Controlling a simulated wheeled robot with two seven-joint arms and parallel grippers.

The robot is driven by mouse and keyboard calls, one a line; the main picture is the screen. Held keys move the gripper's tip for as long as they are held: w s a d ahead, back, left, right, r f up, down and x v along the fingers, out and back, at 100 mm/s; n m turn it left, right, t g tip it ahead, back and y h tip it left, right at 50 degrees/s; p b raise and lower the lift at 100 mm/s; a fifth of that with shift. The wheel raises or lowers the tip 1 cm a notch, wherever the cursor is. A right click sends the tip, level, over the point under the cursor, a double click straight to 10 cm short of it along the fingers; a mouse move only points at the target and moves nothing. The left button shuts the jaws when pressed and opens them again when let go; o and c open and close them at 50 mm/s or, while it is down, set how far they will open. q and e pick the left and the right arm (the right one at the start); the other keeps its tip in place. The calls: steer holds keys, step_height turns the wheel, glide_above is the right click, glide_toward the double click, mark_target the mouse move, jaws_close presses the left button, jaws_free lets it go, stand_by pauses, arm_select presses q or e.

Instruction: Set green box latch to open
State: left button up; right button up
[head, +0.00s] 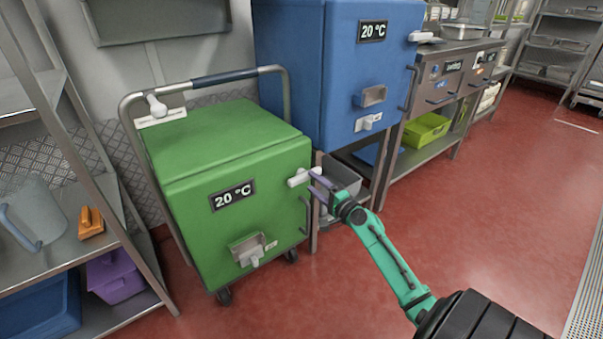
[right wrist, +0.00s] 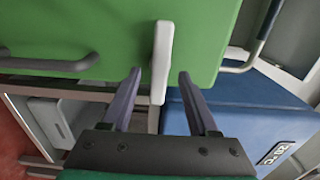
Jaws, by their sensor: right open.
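The green box (head: 205,148) stands on a wheeled cart with a "20 °C" display on its front. Its white latch (head: 300,178) sticks out at the upper right front edge; in the right wrist view the latch (right wrist: 162,50) is a long white bar on the green surface. My right gripper (head: 318,186) is open at this latch. In the right wrist view its two fingers (right wrist: 160,76) stand on either side of the latch's near end, with visible gaps on both sides. My left gripper is not in view.
A blue box (head: 335,75) with its own display stands to the right, behind my right gripper. A grey shelf rack (head: 150,275) with a purple bin (head: 115,277) is at the left. A steel counter (head: 455,50) runs back right. The red floor (head: 480,180) at right is clear.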

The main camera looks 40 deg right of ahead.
mark_target(304, 175)
steer(key=shift+w, duration=1.45)
jaws_close()
steer(key=n+b, duration=0.2)
steer(key=n, duration=0.1)
steer(key=shift+f+n, duration=0.2)
steer(key=shift+n, duration=0.1)
steer(key=n+b, duration=0.2)
steer(key=n, duration=0.2)
steer(key=shift+n, duration=0.3)
steer(key=n, duration=0.5)
steer(key=n+p, duration=0.1)
steer(key=n, duration=0.3)
steer(key=shift+r, duration=0.3)
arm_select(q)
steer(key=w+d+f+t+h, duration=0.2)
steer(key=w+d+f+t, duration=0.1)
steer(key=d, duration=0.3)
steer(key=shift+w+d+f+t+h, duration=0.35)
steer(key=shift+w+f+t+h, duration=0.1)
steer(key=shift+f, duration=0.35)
arm_select(e)
steer(key=shift+o, duration=0.4)
jaws_free()
steer(key=shift+f, duration=0.15)
